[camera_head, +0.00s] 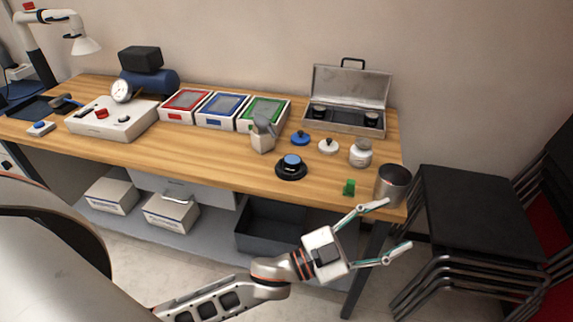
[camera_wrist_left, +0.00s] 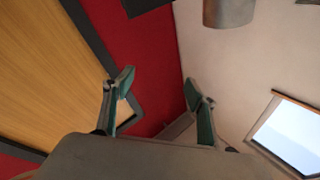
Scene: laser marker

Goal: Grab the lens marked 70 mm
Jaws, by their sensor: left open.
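An open grey case (camera_head: 345,125) stands at the back right of the wooden table. It holds two dark round lens-like pieces, a left one (camera_head: 319,111) and a right one (camera_head: 371,119). Any marking on them is too small to read, so I cannot tell which is 70 mm. My left gripper (camera_head: 397,224) is open and empty, in front of the table's right front edge and well apart from the case. Its two spread fingers also show in the left wrist view (camera_wrist_left: 158,84), with no lens between them. My right gripper is not in view.
A metal cup (camera_head: 392,185) and a small green piece (camera_head: 349,187) stand near the table's front right corner. A white jar (camera_head: 361,153), a black-and-blue round piece (camera_head: 291,168) and a spray bottle (camera_head: 263,136) stand before the case. Stacked black chairs (camera_head: 470,215) are at the right.

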